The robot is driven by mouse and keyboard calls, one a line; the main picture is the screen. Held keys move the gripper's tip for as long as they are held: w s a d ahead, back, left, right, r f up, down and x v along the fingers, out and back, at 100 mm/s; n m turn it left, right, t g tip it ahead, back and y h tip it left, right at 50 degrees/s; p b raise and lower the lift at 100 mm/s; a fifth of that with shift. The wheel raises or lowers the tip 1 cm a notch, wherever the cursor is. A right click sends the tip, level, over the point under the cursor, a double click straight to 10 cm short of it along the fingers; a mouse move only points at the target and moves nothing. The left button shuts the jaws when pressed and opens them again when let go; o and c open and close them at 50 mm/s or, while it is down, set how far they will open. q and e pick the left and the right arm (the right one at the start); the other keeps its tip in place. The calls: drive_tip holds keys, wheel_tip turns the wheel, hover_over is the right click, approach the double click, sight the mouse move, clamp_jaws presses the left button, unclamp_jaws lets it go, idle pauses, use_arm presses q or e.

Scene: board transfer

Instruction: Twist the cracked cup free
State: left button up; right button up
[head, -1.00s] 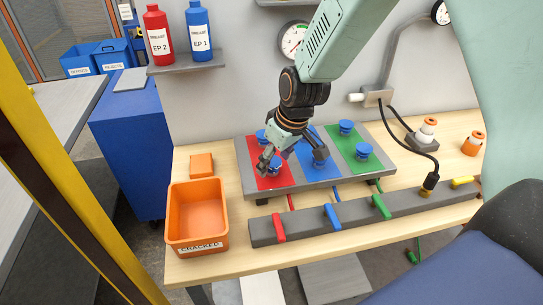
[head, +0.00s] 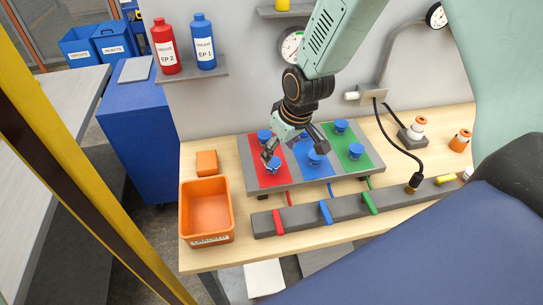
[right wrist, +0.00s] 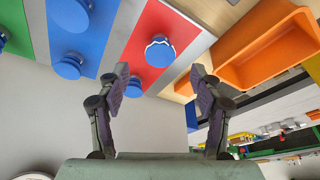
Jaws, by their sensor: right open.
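The cracked blue cup (right wrist: 160,52) sits on the red panel (right wrist: 172,25) in the right wrist view, with a pale jagged line along its rim. In the head view it is the front cup (head: 273,166) on the red panel. My right gripper (head: 294,145) is open and empty above the board, close to that cup. In the right wrist view, the two fingers of my right gripper (right wrist: 160,82) stand apart, with the cracked cup beyond their tips. Whether they touch it cannot be seen. My left gripper is not in view.
Other blue cups stand on the red, blue (head: 310,172) and green panels (head: 366,157). An orange bin (head: 185,222) labelled CRACKED stands left of the board. A grey bar (head: 298,219) with coloured clips lies in front. A black cable (head: 402,152) hangs at right.

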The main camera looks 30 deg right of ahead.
drive_tip(key=s+a+f+m+g+p, duration=0.15)
drive_tip(key=s+f, duration=0.25)
drive_tip(key=s, duration=0.4)
drive_tip(key=s+a+f+p, duration=0.2)
drive_tip(key=s+f+p, duration=0.15)
drive_tip(key=s, duration=0.35)
drive_tip(key=s+f+m+b, duration=0.1)
drive_tip(key=s+f+b, duration=0.7)
drive_tip(key=f+b, duration=0.4)
drive_tip(key=shift+a+f+g, duration=0.3)
drive_tip(key=shift+f+g, duration=0.15)
drive_tip(key=shift+f, duration=0.4)
drive_tip(key=shift+s, duration=0.15)
